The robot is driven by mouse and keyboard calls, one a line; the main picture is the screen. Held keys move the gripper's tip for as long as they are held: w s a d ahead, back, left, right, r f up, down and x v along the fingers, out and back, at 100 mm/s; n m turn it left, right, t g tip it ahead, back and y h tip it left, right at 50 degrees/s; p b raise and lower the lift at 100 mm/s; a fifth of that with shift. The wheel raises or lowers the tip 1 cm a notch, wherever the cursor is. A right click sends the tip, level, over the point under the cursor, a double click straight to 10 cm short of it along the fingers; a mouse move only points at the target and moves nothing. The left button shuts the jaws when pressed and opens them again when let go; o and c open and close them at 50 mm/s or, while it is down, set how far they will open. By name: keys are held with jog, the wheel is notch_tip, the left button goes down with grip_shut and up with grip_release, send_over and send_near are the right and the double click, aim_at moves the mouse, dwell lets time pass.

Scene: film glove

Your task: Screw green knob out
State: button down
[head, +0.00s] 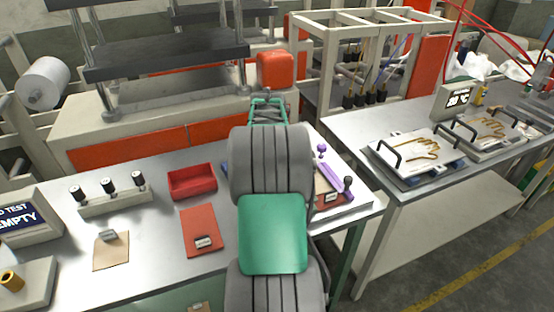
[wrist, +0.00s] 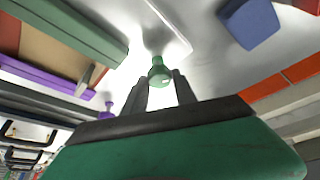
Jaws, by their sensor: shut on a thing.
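The green knob (wrist: 159,70) shows in the middle of the wrist view, between the tips of my two dark fingers. My gripper (wrist: 160,82) is shut on it. A darker shape, stem or reflection, lies beyond the knob against a pale metal surface. I cannot tell how far the knob is screwed in. In the head view my own arm hides the green knob and the fingers.
A purple knob (head: 321,149) and purple bar (head: 333,175) stand right of my arm; the purple bar (wrist: 45,78) is also left in the wrist view. A blue block (wrist: 249,22) is at upper right there. A red tray (head: 192,183) lies left on the bench.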

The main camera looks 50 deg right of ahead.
jog(key=n, duration=0.2)
jog(key=shift+s+d+f+n+t+y, duration=0.1)
jog(key=shift+s+n+t+y, duration=0.05)
jog(key=shift+n+t+y, duration=0.75)
jog(key=shift+n, duration=1.3)
jog(key=c, duration=1)
grip_release()
jog(key=shift+r+b, duration=0.2)
jog(key=shift+b, duration=0.1)
jog(key=v, duration=0.7)
jog(key=shift+s+r, duration=0.2)
